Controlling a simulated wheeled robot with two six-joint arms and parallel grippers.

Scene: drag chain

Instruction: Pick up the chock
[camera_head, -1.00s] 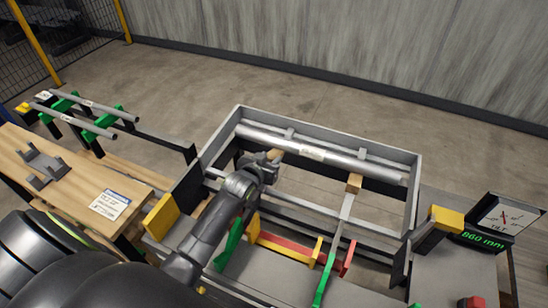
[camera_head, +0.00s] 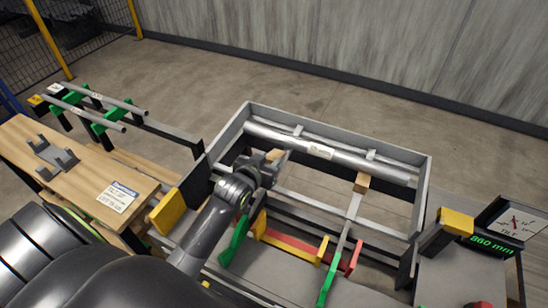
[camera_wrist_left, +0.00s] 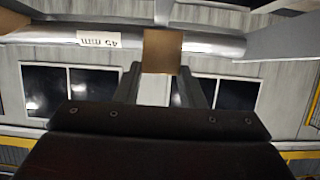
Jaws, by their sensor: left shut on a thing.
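A small wooden chock (camera_head: 274,155) is at my left gripper (camera_head: 273,168), in front of the left part of the grey roller (camera_head: 345,157). In the left wrist view the chock (camera_wrist_left: 162,50) sits at the tips of the gripper's two fingers (camera_wrist_left: 162,74), and the roller with its "45 mm" label (camera_wrist_left: 99,39) passes behind it. The left gripper is shut on this chock; its fingers partly hide it in the head view. A second wooden chock (camera_head: 361,182) sits on a pale bar farther right, close to the roller. My right gripper is not in view.
A grey rectangular frame (camera_head: 427,195) surrounds the roller. Yellow, red and green parts stand at its near side. A gauge with a "860 mm" display (camera_head: 492,243) is at right. A wooden bench (camera_head: 85,180) and a rack with two tubes (camera_head: 100,98) are at left.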

